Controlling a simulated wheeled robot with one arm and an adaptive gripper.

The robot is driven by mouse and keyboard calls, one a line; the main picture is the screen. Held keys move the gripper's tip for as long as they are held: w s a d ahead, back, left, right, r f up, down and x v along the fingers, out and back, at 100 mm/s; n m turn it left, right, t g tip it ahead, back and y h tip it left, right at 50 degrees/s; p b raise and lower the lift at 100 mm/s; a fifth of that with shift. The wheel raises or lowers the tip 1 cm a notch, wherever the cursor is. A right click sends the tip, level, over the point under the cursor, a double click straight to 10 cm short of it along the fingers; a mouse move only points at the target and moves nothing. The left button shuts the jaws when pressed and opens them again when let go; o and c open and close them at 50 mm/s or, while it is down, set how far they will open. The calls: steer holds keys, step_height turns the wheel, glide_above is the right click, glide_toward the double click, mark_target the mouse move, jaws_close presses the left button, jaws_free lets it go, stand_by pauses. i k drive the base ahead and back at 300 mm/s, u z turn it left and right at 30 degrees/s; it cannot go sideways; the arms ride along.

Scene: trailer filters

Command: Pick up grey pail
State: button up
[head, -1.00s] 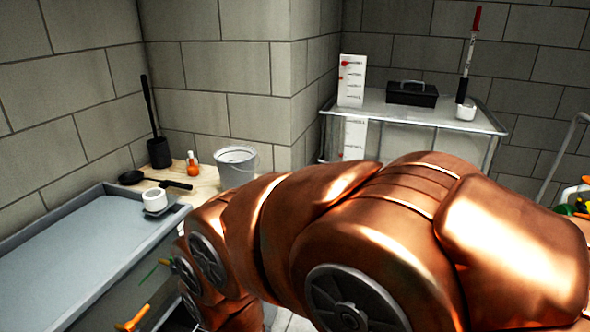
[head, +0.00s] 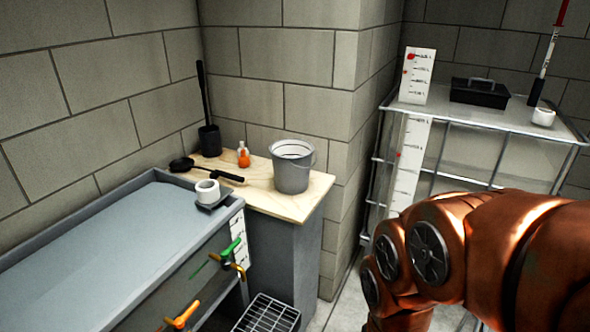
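The grey pail (head: 292,173) stands upright on a light wooden top (head: 262,199) in the corner of the room. It has a wire handle, and its rim is open at the top. Nothing touches it. My copper-coloured arm fills the lower right of the head view. The gripper at its end is not visible, so its state is hidden.
Left of the pail are an orange bottle (head: 243,154), a black ladle (head: 205,168) and a black brush holder (head: 209,140). A white cup (head: 207,191) sits on the grey basin's (head: 99,256) corner. A glass-sided table (head: 470,124) holds a black toolbox (head: 480,92).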

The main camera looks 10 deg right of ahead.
mark_target(292, 168)
steer(key=z, duration=1.75)
steer(key=i, duration=2.45)
steer(key=u, duration=4.25)
